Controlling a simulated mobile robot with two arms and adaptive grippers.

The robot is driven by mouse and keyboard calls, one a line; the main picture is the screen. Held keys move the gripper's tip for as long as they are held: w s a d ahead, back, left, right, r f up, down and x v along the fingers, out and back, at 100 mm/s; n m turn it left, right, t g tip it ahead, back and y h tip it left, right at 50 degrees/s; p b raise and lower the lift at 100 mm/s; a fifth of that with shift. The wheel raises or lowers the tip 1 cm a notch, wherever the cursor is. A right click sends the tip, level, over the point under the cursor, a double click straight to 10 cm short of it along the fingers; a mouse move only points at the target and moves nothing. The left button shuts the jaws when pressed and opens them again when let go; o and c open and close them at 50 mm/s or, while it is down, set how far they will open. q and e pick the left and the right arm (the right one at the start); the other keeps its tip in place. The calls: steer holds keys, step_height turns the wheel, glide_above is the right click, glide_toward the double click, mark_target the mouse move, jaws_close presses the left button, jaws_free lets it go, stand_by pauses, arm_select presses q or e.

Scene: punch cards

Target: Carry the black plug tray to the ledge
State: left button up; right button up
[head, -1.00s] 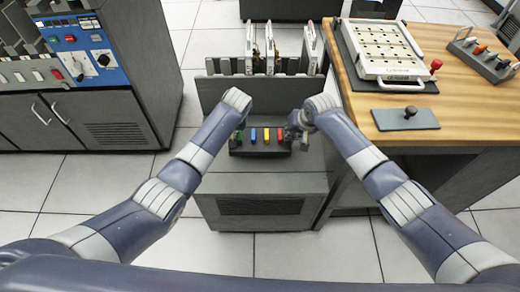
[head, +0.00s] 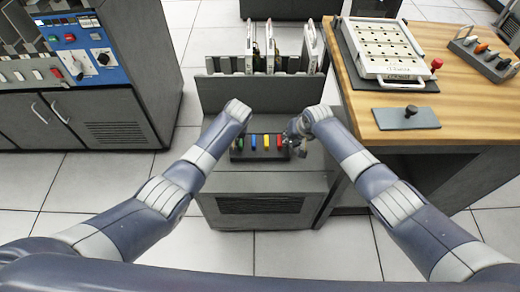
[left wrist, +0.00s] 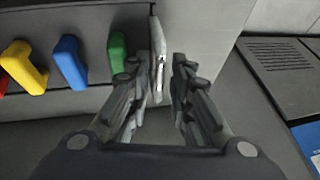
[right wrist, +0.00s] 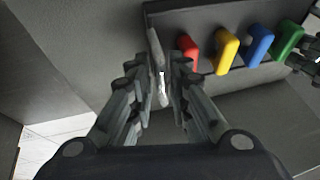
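The black plug tray (head: 262,155) shows in the middle of the head view, with green, blue, yellow and red plugs in a row. It is over the flat top, or ledge (head: 262,182), of a low grey cabinet; I cannot tell if it touches. My left gripper (left wrist: 163,75) is shut around the tray's thin metal handle (left wrist: 157,60) at the green end. My right gripper (right wrist: 162,78) is shut around the handle (right wrist: 155,50) at the red end. The forearms partly hide both grippers in the head view.
An upright grey panel (head: 260,95) with several cards (head: 309,48) stands behind the tray. A wooden table (head: 465,110) with a punch plate (head: 385,50) is close on the right. A grey console (head: 85,85) stands left, with free floor between.

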arm_select(q)
steer(key=shift+d+r, duration=0.1)
steer(key=shift+d, duration=0.05)
arm_select(e)
steer(key=shift+s+a, duration=0.1)
arm_select(q)
steer(key=shift+r, duration=0.1)
